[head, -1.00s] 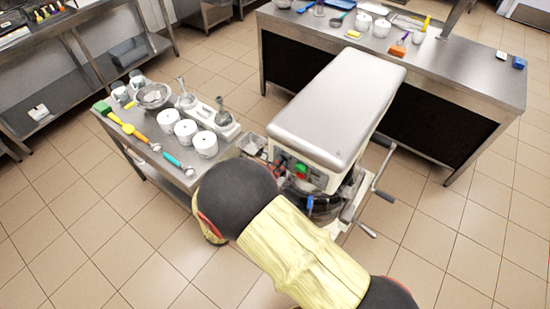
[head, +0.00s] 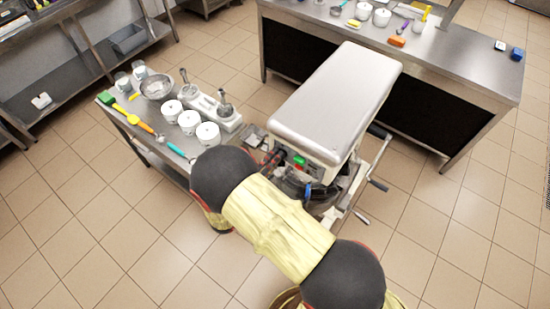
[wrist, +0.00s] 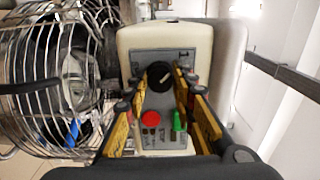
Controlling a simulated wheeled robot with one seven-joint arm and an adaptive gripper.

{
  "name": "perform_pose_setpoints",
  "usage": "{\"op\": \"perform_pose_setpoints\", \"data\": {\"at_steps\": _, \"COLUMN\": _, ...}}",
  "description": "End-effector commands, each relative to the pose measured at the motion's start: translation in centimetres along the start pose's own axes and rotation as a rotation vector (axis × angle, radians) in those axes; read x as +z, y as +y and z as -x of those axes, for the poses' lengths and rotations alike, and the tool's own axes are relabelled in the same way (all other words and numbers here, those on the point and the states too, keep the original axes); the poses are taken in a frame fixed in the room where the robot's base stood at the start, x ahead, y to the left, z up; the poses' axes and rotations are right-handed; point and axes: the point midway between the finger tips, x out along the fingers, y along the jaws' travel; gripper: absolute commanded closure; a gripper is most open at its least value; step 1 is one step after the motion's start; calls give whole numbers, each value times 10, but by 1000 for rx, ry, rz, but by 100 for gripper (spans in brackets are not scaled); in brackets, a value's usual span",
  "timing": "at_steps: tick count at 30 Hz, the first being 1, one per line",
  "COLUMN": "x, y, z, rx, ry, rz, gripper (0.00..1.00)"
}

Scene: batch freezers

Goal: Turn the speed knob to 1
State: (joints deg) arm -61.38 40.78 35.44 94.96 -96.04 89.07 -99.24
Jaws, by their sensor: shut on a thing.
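The speed knob (wrist: 160,75) is black and round with a light pointer mark, set in a grey panel on the white front of the batch freezer (head: 338,98). My gripper (wrist: 162,78) is shut on the knob, with one yellow-padded finger at each side of it in the wrist view. The pointer slants; the scale marks around it are too small to read. A red button (wrist: 151,118) and a green button (wrist: 177,121) lie below the knob. In the head view my arm hides the knob.
A wire guard (wrist: 50,75) over the bowl is left of the panel in the wrist view. A steel table (head: 115,125) with cups and tools stands left of the freezer. Another steel counter (head: 450,75) stands behind it. Tiled floor in front is clear.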

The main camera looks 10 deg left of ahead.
Motion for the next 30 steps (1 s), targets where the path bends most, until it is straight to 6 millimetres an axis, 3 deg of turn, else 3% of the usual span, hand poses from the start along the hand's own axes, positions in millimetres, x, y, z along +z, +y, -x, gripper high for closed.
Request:
{"op": "perform_pose_setpoints", "data": {"at_steps": 12, "x": 1, "y": 1, "z": 0, "rx": 1, "ry": -2, "rz": 8, "gripper": 99}}
{"op": "perform_pose_setpoints", "data": {"at_steps": 13, "x": 1, "y": 1, "z": 0, "rx": 1, "ry": -2, "rz": 8, "gripper": 74}}
{"op": "perform_pose_setpoints", "data": {"at_steps": 22, "x": 0, "y": 0, "z": 0, "rx": 0, "ry": -1, "rz": 7, "gripper": 57}}
{"op": "perform_pose_setpoints", "data": {"at_steps": 30, "x": 0, "y": 0, "z": 0, "rx": 0, "ry": -1, "rz": 7, "gripper": 56}}
